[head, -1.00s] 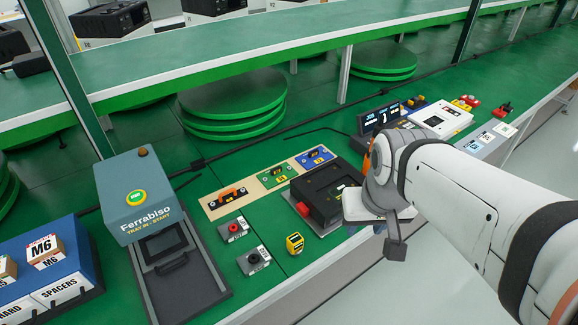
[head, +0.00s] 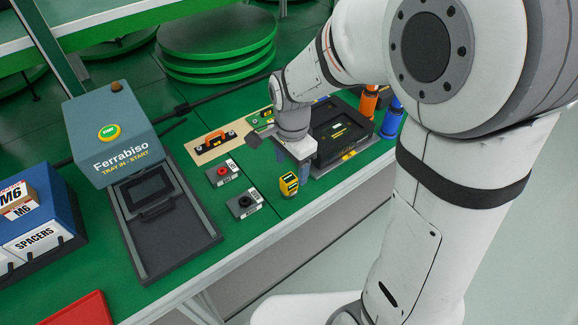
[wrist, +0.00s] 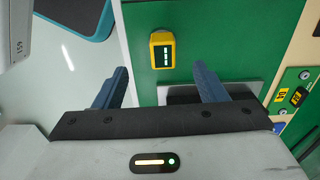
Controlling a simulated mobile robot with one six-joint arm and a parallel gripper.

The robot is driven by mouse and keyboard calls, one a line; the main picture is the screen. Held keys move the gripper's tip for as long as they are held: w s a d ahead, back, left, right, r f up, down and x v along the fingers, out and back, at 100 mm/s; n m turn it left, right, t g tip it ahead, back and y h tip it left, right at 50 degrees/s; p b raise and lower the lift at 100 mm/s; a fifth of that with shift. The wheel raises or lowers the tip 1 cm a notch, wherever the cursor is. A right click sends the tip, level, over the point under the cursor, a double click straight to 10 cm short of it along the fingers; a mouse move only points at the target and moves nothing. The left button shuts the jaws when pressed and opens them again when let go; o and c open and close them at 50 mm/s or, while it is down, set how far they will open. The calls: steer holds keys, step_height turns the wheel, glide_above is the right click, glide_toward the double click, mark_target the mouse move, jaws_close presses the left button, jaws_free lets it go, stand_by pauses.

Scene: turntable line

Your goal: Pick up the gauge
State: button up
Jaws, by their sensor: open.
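The gauge is a small yellow block with a dark display (head: 289,184). It is on the green bench near the front edge, and it also shows at the top middle of the wrist view (wrist: 162,50). My gripper (head: 292,166) is open and empty, pointing down just behind and above the gauge in the head view. In the wrist view its two blue fingers (wrist: 161,70) are spread wide, with the gauge ahead of the gap between them. No contact with the gauge shows.
Two grey button boxes, one red (head: 224,173) and one black (head: 244,204), stand left of the gauge. A black tray fixture (head: 340,133) is to the right. The Ferrabiso tray station (head: 120,140) is farther left. The bench's front edge is close to the gauge.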

mark_target(289, 177)
steer(key=shift+a+f, duration=0.2)
steer(key=shift+f, duration=0.35)
step_height(289, 177, down, 7)
steer(key=shift+w+f+b, duration=0.1)
steer(key=shift+w+b, duration=0.05)
steer(key=shift+b, duration=0.25)
steer(key=c, duration=1.2)
